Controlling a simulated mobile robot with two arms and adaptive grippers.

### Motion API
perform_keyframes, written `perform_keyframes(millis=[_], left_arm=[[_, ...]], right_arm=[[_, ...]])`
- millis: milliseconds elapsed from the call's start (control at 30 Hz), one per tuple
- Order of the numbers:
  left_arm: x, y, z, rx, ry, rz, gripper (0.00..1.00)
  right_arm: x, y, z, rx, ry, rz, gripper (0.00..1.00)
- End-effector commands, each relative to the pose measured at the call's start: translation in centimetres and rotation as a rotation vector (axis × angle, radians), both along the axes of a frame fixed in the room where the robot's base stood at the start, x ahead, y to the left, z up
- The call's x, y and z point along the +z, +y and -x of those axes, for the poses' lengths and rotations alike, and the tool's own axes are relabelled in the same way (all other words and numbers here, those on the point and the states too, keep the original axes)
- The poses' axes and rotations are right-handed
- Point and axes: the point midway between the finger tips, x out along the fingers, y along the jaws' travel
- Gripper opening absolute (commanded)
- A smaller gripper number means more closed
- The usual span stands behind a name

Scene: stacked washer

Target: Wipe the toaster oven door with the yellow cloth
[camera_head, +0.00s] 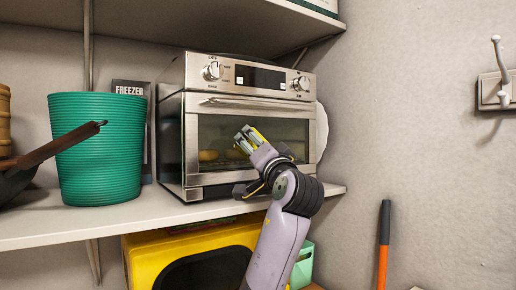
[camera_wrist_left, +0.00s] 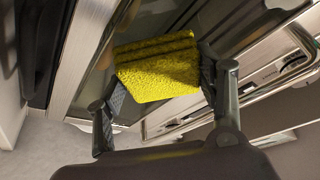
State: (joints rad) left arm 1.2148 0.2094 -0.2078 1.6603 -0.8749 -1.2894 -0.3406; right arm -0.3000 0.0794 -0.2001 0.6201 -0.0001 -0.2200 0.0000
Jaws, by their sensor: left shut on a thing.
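The toaster oven (camera_head: 172,140) stands on the shelf with its steel front facing out. Its glass door (camera_head: 218,128) is closed, with a handle bar along the top. My left gripper (camera_head: 247,138) is in front of the middle of the glass and covers part of it. It is shut on the yellow cloth (camera_head: 259,134), of which little shows in the head view. The left wrist view shows the folded cloth (camera_wrist_left: 158,68) between the two fingers, close to the dark glass. Whether the cloth touches the glass, I cannot tell. My right gripper is not in view.
A green ribbed bin (camera_head: 97,150) and a dark pan with a brown handle (camera_head: 62,146) stand left of the oven on the white shelf (camera_head: 60,225). Below is a yellow object (camera_head: 140,262). A wall hook (camera_head: 498,75) and an orange-black handle (camera_head: 383,245) are at the right.

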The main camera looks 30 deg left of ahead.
Motion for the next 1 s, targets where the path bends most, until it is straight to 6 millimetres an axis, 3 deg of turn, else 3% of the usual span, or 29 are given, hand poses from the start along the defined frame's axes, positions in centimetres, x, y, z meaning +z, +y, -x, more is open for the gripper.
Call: perform_keyframes(millis=[233, 667, 1000], left_arm=[[0.1, 0.0, -0.4, 0.0, 0.001, 0.0, 0.4], [0.1, -1.4, -3.5, 0.0, 0.001, 0.001, 0.4], [-0.1, -1.0, -3.3, -0.001, -0.002, 0.0, 0.4]], right_arm=[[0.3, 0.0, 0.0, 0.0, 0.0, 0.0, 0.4], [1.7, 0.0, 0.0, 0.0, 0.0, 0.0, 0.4], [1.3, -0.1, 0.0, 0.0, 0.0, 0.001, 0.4]])
